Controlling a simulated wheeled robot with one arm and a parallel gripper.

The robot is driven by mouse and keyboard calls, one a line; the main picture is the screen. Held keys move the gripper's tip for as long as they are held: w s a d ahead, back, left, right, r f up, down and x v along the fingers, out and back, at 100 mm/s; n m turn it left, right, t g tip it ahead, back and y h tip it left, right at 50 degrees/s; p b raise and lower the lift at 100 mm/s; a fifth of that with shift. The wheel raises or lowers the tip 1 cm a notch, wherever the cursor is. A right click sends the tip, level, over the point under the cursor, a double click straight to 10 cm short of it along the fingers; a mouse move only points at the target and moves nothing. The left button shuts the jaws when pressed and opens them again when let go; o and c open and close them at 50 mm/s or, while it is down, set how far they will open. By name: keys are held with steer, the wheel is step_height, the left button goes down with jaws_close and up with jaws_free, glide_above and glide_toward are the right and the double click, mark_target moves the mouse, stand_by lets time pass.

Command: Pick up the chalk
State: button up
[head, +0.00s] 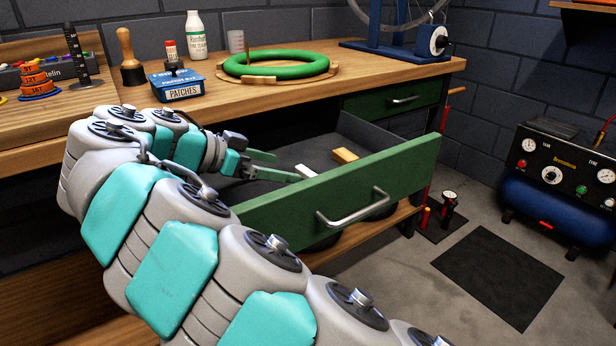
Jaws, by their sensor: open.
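A white stick that looks like the chalk (305,171) lies in the open drawer with the green front (345,188). One fingertip is close to the left end of the white stick. I cannot tell whether it touches. Nothing shows between the fingers. My arm hides the left part of the drawer.
A yellow block (344,155) lies in the drawer right of the white stick. The drawer front rises as a wall on the near side. The wooden bench top (300,96) behind holds a green ring (263,64), a blue patches box (177,86) and bottles.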

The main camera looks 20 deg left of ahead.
mark_target(306, 172)
steer(key=shift+x, duration=3.25)
steer(key=c, duration=1)
steer(key=shift+c, duration=0.2)
steer(key=shift+r, duration=0.15)
